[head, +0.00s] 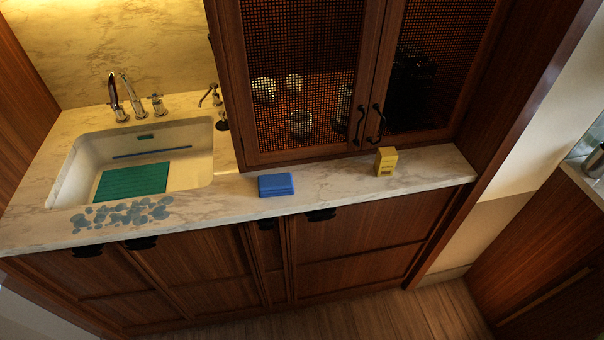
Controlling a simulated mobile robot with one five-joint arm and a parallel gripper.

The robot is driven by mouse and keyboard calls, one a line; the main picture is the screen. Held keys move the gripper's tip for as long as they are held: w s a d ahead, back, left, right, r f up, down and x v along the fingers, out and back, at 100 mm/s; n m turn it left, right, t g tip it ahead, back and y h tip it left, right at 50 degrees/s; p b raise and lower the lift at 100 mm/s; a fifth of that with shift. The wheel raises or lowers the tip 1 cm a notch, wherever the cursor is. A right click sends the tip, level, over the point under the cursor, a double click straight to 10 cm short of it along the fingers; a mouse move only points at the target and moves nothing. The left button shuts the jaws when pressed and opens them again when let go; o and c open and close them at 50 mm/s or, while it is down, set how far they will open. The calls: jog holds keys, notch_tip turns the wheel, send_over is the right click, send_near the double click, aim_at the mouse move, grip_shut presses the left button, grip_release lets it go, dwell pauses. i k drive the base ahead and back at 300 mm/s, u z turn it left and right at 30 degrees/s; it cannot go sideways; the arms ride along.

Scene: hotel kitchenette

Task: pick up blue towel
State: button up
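A folded blue towel (276,185) lies on the marble counter (340,189), right of the sink and close to the counter's front edge. It looks like a small flat block. My gripper is not visible in the head view, and nothing is seen touching the towel.
A sink (194,150) with a green mat (132,179) and faucet (132,97) is at left. A grey-blue pebbled patch (120,213) lies before it. A small yellow box (386,161) stands right of the towel. A mesh-door cabinet (301,90) rises behind. Dark handles (320,214) jut below the counter.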

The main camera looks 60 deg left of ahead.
aim_at(271, 185)
jog(key=u, duration=1.4)
jog(key=k, duration=0.15)
jog(key=u, duration=2.65)
jog(key=i, duration=1)
jog(key=u, duration=0.35)
jog(key=k, duration=0.6)
jog(key=z, duration=0.3)
jog(key=i, duration=0.6)
jog(key=u, duration=0.05)
